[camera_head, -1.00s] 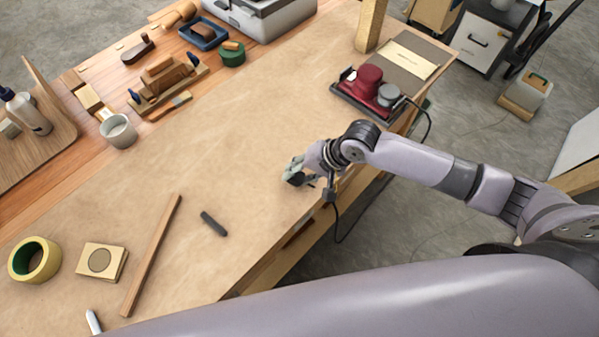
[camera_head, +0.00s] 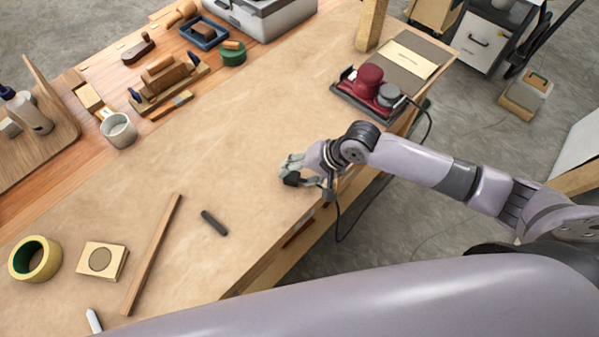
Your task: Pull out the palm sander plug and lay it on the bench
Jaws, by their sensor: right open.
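The palm sander (camera_head: 369,85), red with a grey knob and a dark base, rests on the far right part of the bench (camera_head: 262,120). Its black cord (camera_head: 429,122) drops over the bench's right edge. A black cable (camera_head: 338,226) hangs in a loop and rises to a small dark piece (camera_head: 328,191) at the edge, below my right wrist. I cannot tell whether this piece is the plug or its socket. My right gripper (camera_head: 287,172) is open over the bench top, just left of that piece, with nothing visible between its fingers. My left gripper is out of view.
A dark short bar (camera_head: 214,223), a wooden strip (camera_head: 152,254), a square block (camera_head: 102,261) and a yellow tape roll (camera_head: 35,259) lie at the near left. A cup (camera_head: 118,130) and a wooden plane (camera_head: 167,82) stand farther back. The bench middle is clear.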

